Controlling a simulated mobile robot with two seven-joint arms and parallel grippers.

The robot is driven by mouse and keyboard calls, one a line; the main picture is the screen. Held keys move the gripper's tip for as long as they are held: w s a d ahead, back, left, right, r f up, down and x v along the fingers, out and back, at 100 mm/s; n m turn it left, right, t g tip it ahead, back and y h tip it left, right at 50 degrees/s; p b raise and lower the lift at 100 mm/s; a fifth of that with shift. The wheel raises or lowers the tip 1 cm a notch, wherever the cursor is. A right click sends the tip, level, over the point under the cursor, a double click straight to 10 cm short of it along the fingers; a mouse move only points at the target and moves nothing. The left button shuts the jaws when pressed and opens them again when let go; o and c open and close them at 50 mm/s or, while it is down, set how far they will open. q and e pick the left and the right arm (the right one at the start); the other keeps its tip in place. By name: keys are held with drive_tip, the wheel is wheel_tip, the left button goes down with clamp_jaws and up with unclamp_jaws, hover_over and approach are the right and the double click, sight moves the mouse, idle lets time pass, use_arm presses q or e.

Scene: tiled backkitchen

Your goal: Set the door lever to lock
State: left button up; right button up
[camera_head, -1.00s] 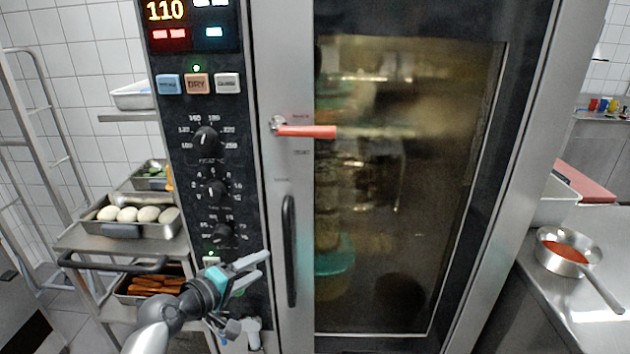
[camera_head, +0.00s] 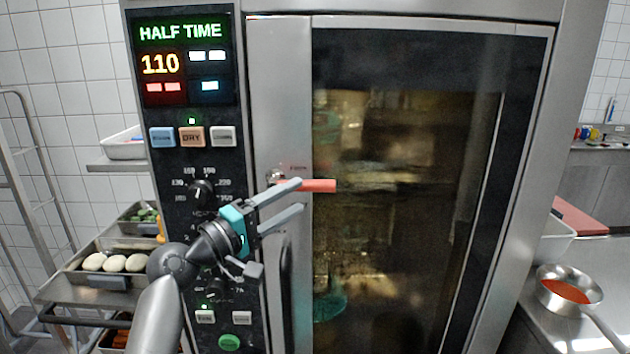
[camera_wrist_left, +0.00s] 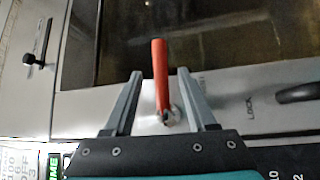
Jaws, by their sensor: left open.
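The door lever (camera_head: 312,186) is a red handle on a metal pivot on the oven door's steel frame. In the head view it lies horizontal, pointing right. In the left wrist view the lever (camera_wrist_left: 160,75) lies between the two fingers, with its pivot near the gripper's palm and a "LOCK" label on the steel to the right. My left gripper (camera_head: 298,196) is open, with its fingertips in front of the lever's pivot end. It also shows in the left wrist view (camera_wrist_left: 162,88), one finger on each side of the lever. My right gripper is not in view.
The oven's control panel (camera_head: 198,225) with knobs and buttons is left of the door. A black vertical handle (camera_head: 286,285) sits below the lever. A rack with trays of food (camera_head: 110,275) stands at left. A pan of red sauce (camera_head: 568,290) sits on the right counter.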

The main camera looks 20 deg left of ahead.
sight(309, 190)
use_arm(q)
drive_tip(key=x, duration=0.6)
drive_tip(key=shift+w+p, duration=0.3)
drive_tip(key=shift+p, duration=0.05)
drive_tip(key=shift+c, duration=0.4)
clamp_jaws()
idle(0.7)
